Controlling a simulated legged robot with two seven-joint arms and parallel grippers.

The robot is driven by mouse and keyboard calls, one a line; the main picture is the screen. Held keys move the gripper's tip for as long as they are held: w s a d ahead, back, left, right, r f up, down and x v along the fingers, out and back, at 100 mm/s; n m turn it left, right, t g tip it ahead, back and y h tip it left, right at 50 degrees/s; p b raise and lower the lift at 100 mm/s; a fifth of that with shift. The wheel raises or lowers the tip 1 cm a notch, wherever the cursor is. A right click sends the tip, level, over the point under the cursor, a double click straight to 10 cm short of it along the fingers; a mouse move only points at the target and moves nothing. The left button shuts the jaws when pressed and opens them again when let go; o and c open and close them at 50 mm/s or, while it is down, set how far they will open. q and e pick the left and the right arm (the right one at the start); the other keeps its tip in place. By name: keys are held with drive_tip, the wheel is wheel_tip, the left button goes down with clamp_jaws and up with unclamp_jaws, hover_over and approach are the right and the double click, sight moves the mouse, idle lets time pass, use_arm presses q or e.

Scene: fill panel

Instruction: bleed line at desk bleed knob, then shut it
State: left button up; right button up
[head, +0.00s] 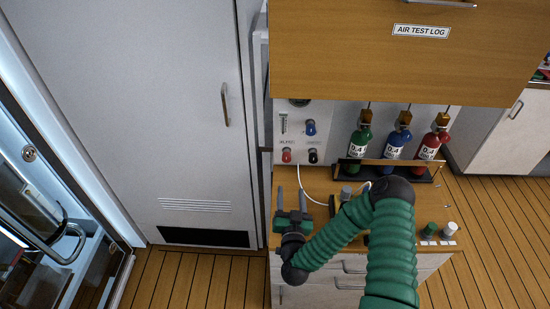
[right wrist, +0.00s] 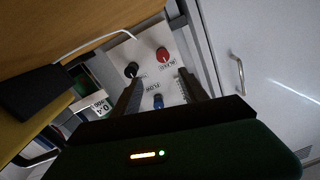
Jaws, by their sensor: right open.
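A white fill panel (head: 303,124) stands at the back of the wooden desk (head: 323,184). It bears a red knob (head: 287,155), a black knob (head: 313,156) and a blue knob (head: 310,128). In the right wrist view the red knob (right wrist: 162,54), black knob (right wrist: 131,69) and blue knob (right wrist: 157,101) show between or near the fingers. My right gripper (head: 291,193) is open and empty, in front of and below the panel, apart from the knobs. My left gripper is out of view.
Green (head: 359,142), blue (head: 395,142) and red (head: 433,141) bottles stand in a black rack right of the panel. A white hose (head: 312,196) curves over the desk. A wooden cabinet (head: 335,50) overhangs.

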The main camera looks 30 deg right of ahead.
sight(287, 160)
drive_tip(key=x, duration=1.4)
drive_tip(key=shift+w+a, duration=0.3)
drive_tip(key=shift+w, duration=0.1)
drive_tip(key=shift+w+d+f, duration=0.1)
drive_tip(key=shift+w+d, duration=0.1)
drive_tip(key=shift+d, duration=0.15)
drive_tip(key=shift+a, duration=0.3)
drive_tip(key=c, duration=0.6)
drive_tip(key=shift+d, duration=0.1)
clamp_jaws()
